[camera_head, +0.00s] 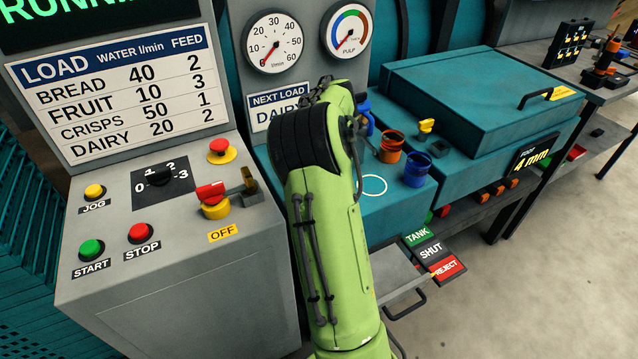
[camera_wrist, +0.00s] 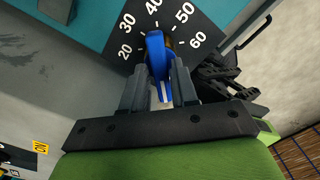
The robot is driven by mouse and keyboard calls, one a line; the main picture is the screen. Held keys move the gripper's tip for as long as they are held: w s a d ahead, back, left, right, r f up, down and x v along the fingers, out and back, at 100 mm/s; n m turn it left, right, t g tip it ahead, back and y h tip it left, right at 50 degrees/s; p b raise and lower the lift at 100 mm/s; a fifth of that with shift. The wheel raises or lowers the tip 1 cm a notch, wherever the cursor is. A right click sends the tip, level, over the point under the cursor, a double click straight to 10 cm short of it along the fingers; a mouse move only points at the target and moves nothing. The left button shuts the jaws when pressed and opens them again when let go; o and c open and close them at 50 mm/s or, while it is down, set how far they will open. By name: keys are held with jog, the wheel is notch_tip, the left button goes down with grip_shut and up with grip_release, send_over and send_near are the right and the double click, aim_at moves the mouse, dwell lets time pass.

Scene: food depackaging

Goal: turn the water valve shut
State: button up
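The blue valve handle (camera_wrist: 156,52) stands in front of a black dial plate (camera_wrist: 200,22) with white numbers from 20 to 60. In the head view only a bit of blue (camera_head: 364,116) shows beside my green arm, and my fingers are hidden. The round water gauge (camera_head: 274,42) has its red needle near 0.
The grey control panel (camera_head: 190,270) with its buttons and switches stands left of my arm. A teal lidded box (camera_head: 470,85) is at right. An orange cup (camera_head: 393,147) and a blue cup (camera_head: 417,170) stand close beside my arm. Open floor (camera_head: 540,270) lies at lower right.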

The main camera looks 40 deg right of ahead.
jog(key=shift+o, duration=1.1)
notch_tip(320, 180, up, 16)
jog(key=p, duration=0.7)
jog(key=shift+f, duration=0.15)
